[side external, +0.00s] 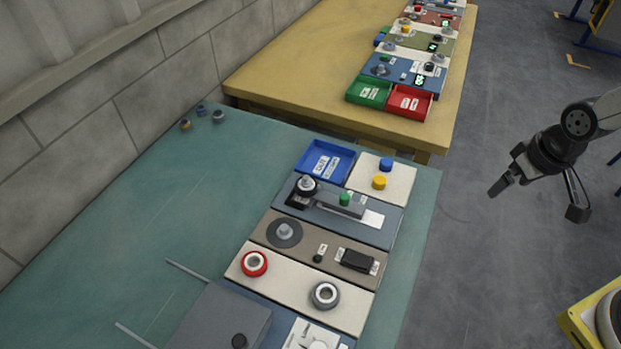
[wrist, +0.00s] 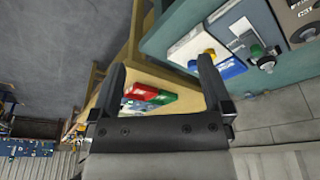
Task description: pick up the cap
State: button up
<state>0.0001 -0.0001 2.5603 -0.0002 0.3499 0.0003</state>
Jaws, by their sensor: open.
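Two small round caps stand on a white plate (side external: 402,172) at the far right of the green table. One is a blue cap (side external: 386,164) and one is a yellow cap (side external: 379,182); I cannot tell which is meant. In the wrist view the yellow cap (wrist: 209,52) and blue cap (wrist: 192,64) show beside the right finger. My gripper (side external: 496,189) is open and empty, to the right of the green table and apart from both caps. In the wrist view my gripper (wrist: 163,80) has its two fingers wide apart with nothing between them.
A blue tray (side external: 313,173) adjoins the white plate. Nearer are panels with a green knob (side external: 345,199), a dark dial (side external: 284,233), a red ring (side external: 254,263) and a grey ring (side external: 325,295). A yellow table (side external: 290,75) with green and red trays stands behind.

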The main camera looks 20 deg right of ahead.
dwell(0.3)
jog(key=shift+c, duration=0.7)
jog(key=m+g, duration=0.2)
jog(key=m, duration=2.1)
send_over(381, 180)
jog(key=f, duration=0.8)
jog(key=shift+s+d+f, duration=0.25)
jog(key=shift+d, duration=0.15)
jog(key=shift+w+a+f+m+g, duration=0.3)
jog(key=shift+a+f+m, duration=0.05)
jog(key=shift+m, duration=0.15)
jog(key=shift+f, duration=1.25)
